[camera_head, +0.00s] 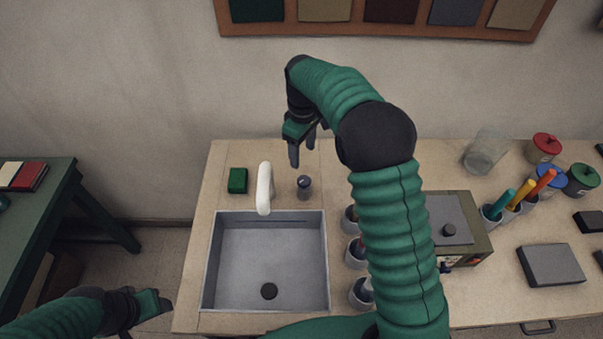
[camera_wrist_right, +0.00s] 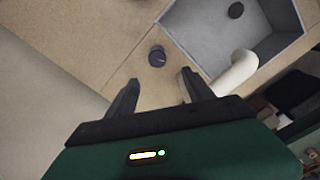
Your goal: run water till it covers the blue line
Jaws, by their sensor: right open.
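The grey sink (camera_head: 222,262) is set in the counter; its basin looks dry, with a dark round drain (camera_head: 269,291) on its floor. A thin dark line runs along its back inner wall; I cannot tell its colour. The white faucet (camera_head: 264,187) stands behind the sink, with no stream visible. A small dark knob (camera_head: 304,186) stands right of it. My right gripper (camera_head: 302,153) is open and empty, above and behind the knob. In the right wrist view, the knob (camera_wrist_right: 157,57) lies just beyond the fingertips. My left gripper (camera_head: 150,303) is low at left; its fingers are unclear.
A green block (camera_head: 237,181) lies left of the faucet. Several cups (camera_head: 361,291) line the sink's right side, partly behind my right arm. A grey-lidded box (camera_head: 468,222), glass jar (camera_head: 485,153) and lidded pots (camera_head: 546,148) stand further right. A green table (camera_head: 62,205) is at left.

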